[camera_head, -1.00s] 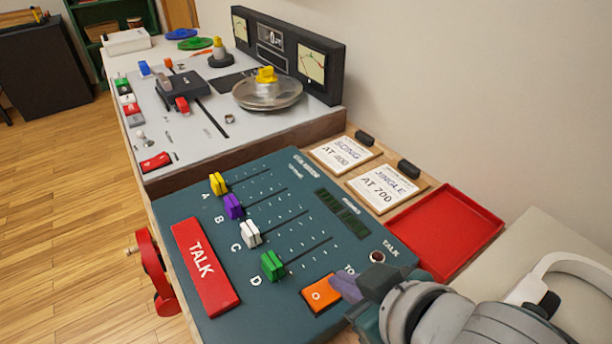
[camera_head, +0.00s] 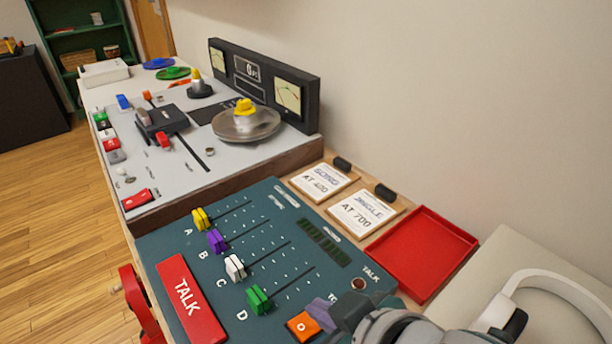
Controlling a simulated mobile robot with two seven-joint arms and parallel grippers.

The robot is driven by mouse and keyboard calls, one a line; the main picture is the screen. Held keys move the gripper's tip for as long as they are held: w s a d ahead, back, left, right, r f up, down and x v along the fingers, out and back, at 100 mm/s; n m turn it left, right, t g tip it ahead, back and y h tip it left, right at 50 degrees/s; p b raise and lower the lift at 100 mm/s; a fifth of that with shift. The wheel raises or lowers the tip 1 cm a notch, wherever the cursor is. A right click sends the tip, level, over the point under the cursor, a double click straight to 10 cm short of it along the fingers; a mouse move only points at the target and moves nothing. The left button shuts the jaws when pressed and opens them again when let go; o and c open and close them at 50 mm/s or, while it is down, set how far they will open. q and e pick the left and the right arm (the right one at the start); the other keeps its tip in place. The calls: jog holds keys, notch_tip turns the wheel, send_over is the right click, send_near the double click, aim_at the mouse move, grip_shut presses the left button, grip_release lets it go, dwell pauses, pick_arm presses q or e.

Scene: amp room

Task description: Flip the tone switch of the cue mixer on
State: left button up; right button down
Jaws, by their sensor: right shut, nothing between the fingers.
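The cue mixer (camera_head: 165,243) is a dark teal panel in the front of the head view. Its tone switch (camera_head: 300,327) is an orange rocker with a white "O" mark, near the panel's front right corner. The tone label beside it is mostly covered by my right gripper (camera_head: 320,313). That gripper has purplish fingertips, is shut and empty, and is at the right edge of the switch, overlapping it in the view. I cannot tell whether it touches the switch. My left gripper is not in view.
Four-colour faders include a green one (camera_head: 259,299) close to the switch. A red TALK bar (camera_head: 188,300) lies at the left. A red tray (camera_head: 424,254) and headphones (camera_head: 540,292) are at the right. A grey console (camera_head: 190,165) stands behind.

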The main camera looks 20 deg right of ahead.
aim_at(326, 334)
jog(key=r+p, duration=0.1)
jog(key=r, duration=0.1)
jog(key=r+p, duration=0.1)
jog(key=shift+s+d+r+p, duration=0.25)
jog(key=shift+d+r+p, duration=0.05)
jog(key=shift+r+p, duration=0.05)
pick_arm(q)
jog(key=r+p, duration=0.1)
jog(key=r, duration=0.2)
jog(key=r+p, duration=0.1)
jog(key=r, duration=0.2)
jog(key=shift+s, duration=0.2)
pick_arm(e)
jog(key=d+v, duration=0.1)
jog(key=v, duration=0.7)
jog(key=shift+d, duration=0.3)
jog(key=shift+s+r, duration=0.15)
